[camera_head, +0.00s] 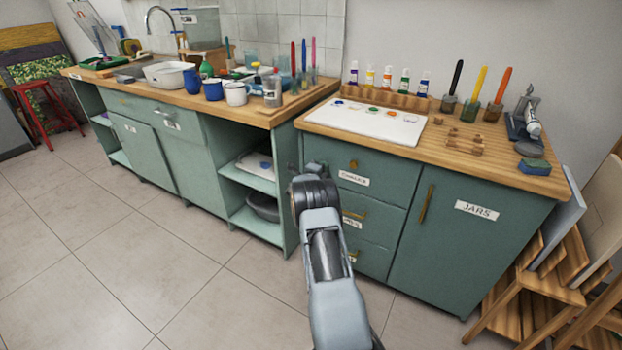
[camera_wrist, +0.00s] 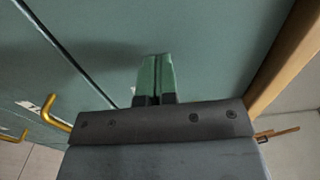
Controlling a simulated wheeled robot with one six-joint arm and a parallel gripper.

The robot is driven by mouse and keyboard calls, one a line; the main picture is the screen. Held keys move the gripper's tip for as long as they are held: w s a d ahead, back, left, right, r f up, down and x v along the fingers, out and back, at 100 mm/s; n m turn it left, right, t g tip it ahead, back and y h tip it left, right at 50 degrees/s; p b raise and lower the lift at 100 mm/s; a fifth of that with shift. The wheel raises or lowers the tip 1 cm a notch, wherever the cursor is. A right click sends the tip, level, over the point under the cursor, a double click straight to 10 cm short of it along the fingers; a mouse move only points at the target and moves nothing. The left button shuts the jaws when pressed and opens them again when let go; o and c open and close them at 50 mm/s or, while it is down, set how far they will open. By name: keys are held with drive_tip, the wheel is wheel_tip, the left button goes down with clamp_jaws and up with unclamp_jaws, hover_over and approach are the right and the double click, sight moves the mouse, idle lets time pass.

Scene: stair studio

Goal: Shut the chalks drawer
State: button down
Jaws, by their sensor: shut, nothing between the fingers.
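The chalks drawer (camera_head: 380,180) is the top drawer of the right green cabinet, with a white label and a small brass handle. Its front looks level with the cabinet face in the head view; I cannot tell whether a small gap is left. My gripper (camera_wrist: 156,68) is shut and empty, its green fingertips pointing at the green drawer front (camera_wrist: 220,50), touching or very close. In the wrist view my gripper body hides most of the drawer's label and its handle. In the head view my wrist is in front of the drawer's left side, and the fingertips are not clear.
Two lower drawers with brass handles (camera_head: 355,214) sit below, and the jars door (camera_head: 460,235) is to the right. Open shelves (camera_head: 253,180) lie left. The tiled floor (camera_head: 120,240) is clear.

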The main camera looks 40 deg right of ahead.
drive_tip(key=p+v, duration=0.1)
drive_tip(key=v, duration=1.1)
drive_tip(key=shift+w+a+f+p, duration=0.15)
drive_tip(key=shift+a+f+p, duration=0.1)
drive_tip(key=shift+a+p, duration=0.1)
drive_tip(key=s+f+m+g+y, duration=0.1)
drive_tip(key=s+f+m+g, duration=0.45)
drive_tip(key=m, duration=0.45)
drive_tip(key=s+a+r+m+g+y+p, duration=0.4)
drive_tip(key=s+a+r+m+y, duration=0.3)
drive_tip(key=s+m, duration=0.6)
drive_tip(key=s+a+r+m+t+y+p, duration=0.3)
drive_tip(key=a+r+m+p, duration=0.4)
drive_tip(key=a+r, duration=0.5)
drive_tip(key=s+a+r+m+t+y+p, duration=0.3)
drive_tip(key=a+r+m, duration=0.7)
drive_tip(key=r, duration=0.8)
drive_tip(key=s+a+y+p, duration=0.2)
drive_tip(key=s+p, duration=0.2)
drive_tip(key=shift+r+y+p, duration=0.35)
drive_tip(key=shift+r+y, duration=0.05)
